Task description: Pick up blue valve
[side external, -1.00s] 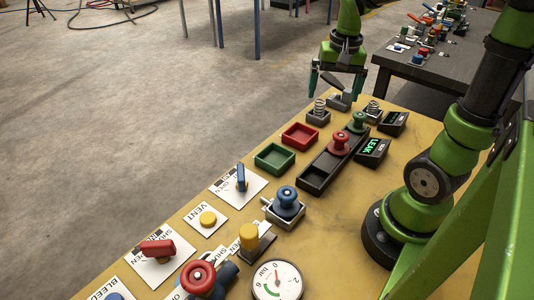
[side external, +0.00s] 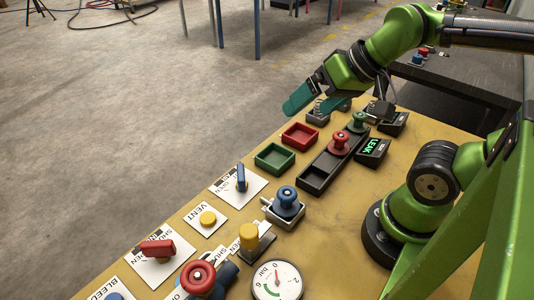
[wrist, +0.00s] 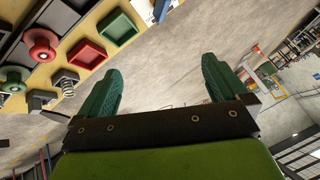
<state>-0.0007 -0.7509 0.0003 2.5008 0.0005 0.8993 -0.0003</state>
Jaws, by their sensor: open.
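A blue flanged spool-shaped valve (side external: 286,197) stands upright on a small grey metal base, mid-board in the side view. A thin blue lever handle (side external: 242,177) stands on a white label plate to its left. My gripper (side external: 301,98) is tilted above the far end of the board, its teal fingers pointing left and slightly down, far from the blue valve. In the wrist view the gripper (wrist: 160,85) is open with nothing between its fingers. The blue spool valve cannot be made out there.
A black rail (side external: 317,175) holds red (side external: 340,142) and green (side external: 358,122) spools. Red (side external: 300,136) and green (side external: 274,158) trays lie beside it. A spring post (side external: 318,112) stands below my gripper. A yellow spool (side external: 249,236) and gauge (side external: 277,281) stand in front of the blue valve.

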